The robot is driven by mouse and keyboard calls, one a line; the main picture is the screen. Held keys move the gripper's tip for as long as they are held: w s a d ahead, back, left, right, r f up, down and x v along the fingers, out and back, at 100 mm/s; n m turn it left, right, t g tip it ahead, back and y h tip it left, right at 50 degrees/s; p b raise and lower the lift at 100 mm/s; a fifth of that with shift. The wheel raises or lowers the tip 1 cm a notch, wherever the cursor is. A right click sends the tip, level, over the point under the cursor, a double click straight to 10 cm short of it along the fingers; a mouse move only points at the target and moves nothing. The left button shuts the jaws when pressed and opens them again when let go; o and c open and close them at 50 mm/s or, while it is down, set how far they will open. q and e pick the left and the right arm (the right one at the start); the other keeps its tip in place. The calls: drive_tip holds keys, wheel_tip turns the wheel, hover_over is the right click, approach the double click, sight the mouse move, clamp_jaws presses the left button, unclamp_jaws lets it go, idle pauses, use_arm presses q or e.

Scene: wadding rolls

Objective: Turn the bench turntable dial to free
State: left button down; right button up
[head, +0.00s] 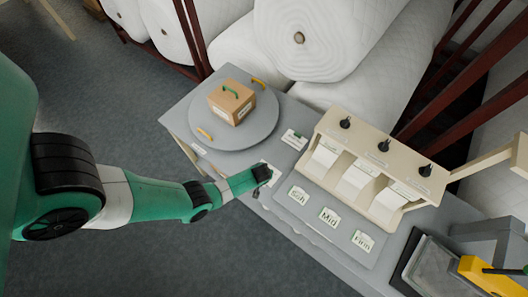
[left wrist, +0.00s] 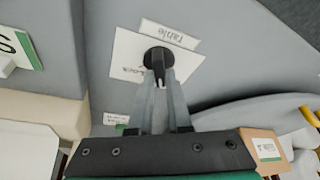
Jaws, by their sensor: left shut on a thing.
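The turntable dial (left wrist: 155,58) is a black knob on a white plate (left wrist: 123,58) marked "Lock", under a label (left wrist: 170,34) reading "Table", upside down in the left wrist view. My left gripper (left wrist: 160,76) is shut on the knob, one finger on each side. In the head view the left gripper (head: 262,174) covers the knob; part of the white plate (head: 272,181) shows beside it. Any "free" mark is hidden or unreadable, and I cannot tell the knob's exact setting. The grey round turntable (head: 262,133) carries a cardboard box (head: 231,102). My right gripper is not in view.
A beige rack (head: 325,123) with several black knobs stands right of the dial. In front of it lie cards marked Mid (head: 329,217) and Firm (head: 363,240). A small white block (head: 294,139) sits behind the dial. White wadding rolls (head: 310,35) lie beyond the bench.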

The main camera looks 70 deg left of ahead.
use_arm(q)
drive_tip(key=shift+n+g, duration=0.5)
drive_tip(key=shift+n, duration=0.7)
drive_tip(key=c, duration=0.9)
unclamp_jaws()
drive_tip(key=shift+o, duration=0.2)
